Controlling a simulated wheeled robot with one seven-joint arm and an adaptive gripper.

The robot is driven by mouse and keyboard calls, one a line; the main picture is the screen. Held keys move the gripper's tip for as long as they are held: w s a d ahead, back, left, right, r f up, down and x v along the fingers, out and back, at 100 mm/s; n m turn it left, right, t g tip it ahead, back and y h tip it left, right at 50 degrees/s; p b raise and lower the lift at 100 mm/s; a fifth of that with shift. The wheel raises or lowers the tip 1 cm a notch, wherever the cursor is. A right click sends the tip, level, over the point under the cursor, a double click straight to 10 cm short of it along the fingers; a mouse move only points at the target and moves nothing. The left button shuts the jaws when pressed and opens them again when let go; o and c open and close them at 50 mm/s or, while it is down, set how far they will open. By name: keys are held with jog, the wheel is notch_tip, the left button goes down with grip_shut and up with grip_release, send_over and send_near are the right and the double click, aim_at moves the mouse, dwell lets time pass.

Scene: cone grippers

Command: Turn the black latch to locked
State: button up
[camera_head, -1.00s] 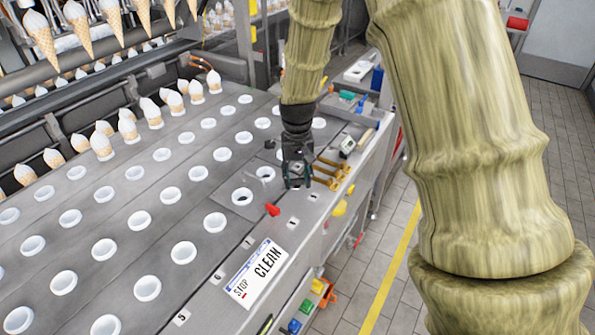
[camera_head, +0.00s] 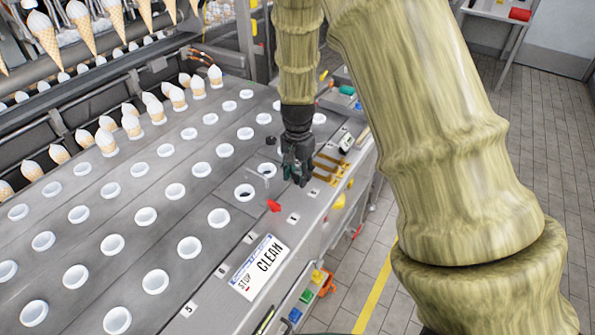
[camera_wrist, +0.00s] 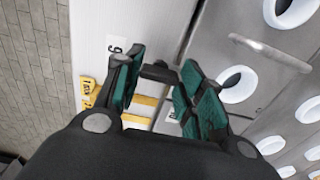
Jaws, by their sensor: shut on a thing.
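The black latch (camera_wrist: 160,72) shows in the wrist view as a short dark bar between the fingertips. My gripper (camera_wrist: 163,68) has green-padded fingers, one on each side of the latch, and is shut on it. In the head view my gripper (camera_head: 297,178) points down at the right edge of the grey machine deck. The latch is hidden behind the fingers there, so I cannot tell its angle from that view.
A grey bar handle (camera_wrist: 270,52) stands close to the right of the fingers in the wrist view. A red knob (camera_head: 274,205) lies just in front of my gripper. Yellow-brown pieces (camera_head: 330,166) are close on its right. White cup rings (camera_head: 218,218) fill the deck.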

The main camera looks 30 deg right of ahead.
aim_at(298, 175)
jog(key=shift+d, duration=0.1)
dwell(0.4)
jog(key=o, duration=1)
jog(key=shift+f, duration=0.1)
notch_tip(298, 175, up, 12)
jog(key=shift+r, duration=0.1)
